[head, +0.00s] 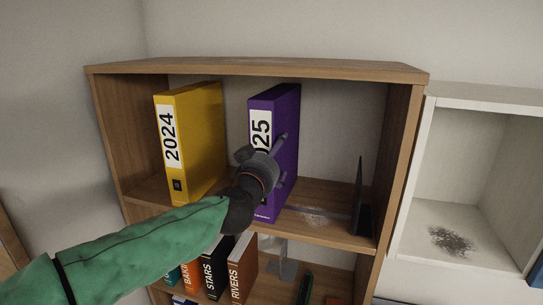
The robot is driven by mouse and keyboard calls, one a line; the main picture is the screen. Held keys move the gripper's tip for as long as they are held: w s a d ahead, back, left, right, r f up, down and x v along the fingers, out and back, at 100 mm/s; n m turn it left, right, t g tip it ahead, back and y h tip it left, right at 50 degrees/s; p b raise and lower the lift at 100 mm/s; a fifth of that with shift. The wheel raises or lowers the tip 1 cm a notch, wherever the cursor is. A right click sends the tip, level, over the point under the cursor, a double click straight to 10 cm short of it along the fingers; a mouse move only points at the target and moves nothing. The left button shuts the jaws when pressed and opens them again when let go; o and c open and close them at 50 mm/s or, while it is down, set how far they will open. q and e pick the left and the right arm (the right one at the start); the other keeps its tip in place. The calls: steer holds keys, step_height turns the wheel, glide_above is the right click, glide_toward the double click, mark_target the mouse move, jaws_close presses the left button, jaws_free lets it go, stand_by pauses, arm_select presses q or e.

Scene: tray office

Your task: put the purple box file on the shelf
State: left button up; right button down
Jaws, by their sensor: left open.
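The purple box file (289,108) stands upright on the upper shelf (318,228) of the wooden bookcase, to the right of a yellow box file (204,140) with a gap between them. My right gripper is not in view.
A dark bookend (360,203) stands on the upper shelf at the right, with bare shelf between it and the purple file. Several books (242,268) stand on the shelf below. A white shelf unit (470,180) adjoins at the right.

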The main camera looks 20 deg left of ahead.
arm_select(q)
steer(key=s+p, duration=0.1)
steer(key=s, duration=1.1)
